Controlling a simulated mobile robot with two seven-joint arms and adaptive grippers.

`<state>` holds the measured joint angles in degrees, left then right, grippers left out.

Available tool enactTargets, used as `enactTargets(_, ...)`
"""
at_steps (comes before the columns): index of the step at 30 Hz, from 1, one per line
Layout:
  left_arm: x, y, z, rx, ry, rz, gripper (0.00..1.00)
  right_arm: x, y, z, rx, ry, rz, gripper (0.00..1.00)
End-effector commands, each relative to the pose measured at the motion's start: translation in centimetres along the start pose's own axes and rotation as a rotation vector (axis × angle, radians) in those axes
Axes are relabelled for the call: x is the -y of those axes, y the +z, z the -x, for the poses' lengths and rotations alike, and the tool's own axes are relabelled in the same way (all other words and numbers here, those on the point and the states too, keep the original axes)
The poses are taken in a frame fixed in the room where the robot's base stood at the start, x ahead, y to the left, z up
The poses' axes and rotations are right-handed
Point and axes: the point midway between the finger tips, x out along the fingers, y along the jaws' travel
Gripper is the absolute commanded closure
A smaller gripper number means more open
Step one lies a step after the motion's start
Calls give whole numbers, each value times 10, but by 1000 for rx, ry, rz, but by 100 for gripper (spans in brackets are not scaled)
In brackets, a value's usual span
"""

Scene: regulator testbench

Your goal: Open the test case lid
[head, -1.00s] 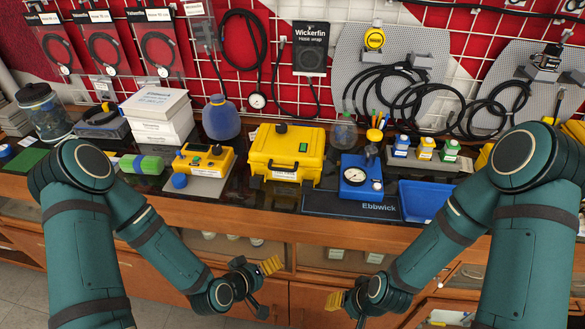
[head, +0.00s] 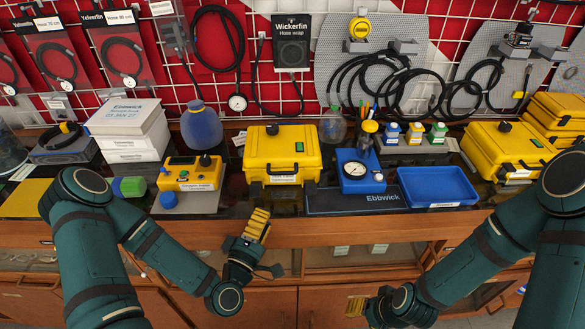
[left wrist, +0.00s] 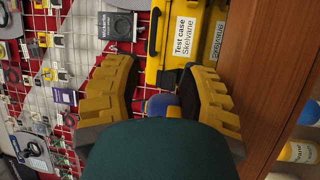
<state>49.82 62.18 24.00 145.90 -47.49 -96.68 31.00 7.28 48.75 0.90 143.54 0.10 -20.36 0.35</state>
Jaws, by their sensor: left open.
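The yellow test case (head: 283,151) stands shut on the counter, with a black knob and a green patch on its lid and a white label on its front. In the left wrist view the case (left wrist: 173,62) appears sideways, its label reading "Test case Skelvane". My left gripper (head: 257,226) is in front of the counter edge, below and slightly left of the case, fingers pointing up. Its open, empty fingers (left wrist: 160,92) frame the left wrist view, apart from the case. My right gripper (head: 358,304) is low in front of the cabinets; its opening is unclear.
A yellow device (head: 190,175) stands left of the case, a blue gauge block (head: 360,176) and blue tray (head: 440,187) right. Another yellow case (head: 500,150) stands farther right. The dark mat (head: 335,202) lies along the front edge. Hoses hang behind.

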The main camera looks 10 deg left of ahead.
Motion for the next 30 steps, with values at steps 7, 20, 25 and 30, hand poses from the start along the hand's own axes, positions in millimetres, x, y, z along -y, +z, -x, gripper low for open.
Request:
enactTargets(7, -4, -7, -1, -33, 36, 25, 59, -2, 1, -5, 2, 0, 0, 53)
enactTargets(20, -2, -8, -37, -31, 37, 20, 59, -18, 5, -48, 3, -1, 6, 53)
enactTargets(25, -4, -8, -55, -31, 37, 22, 59, -25, 3, -66, -7, 0, 8, 53)
enactTargets(30, -9, -10, -91, -32, 35, 23, 59, -22, 2, -59, -7, 0, 8, 53)
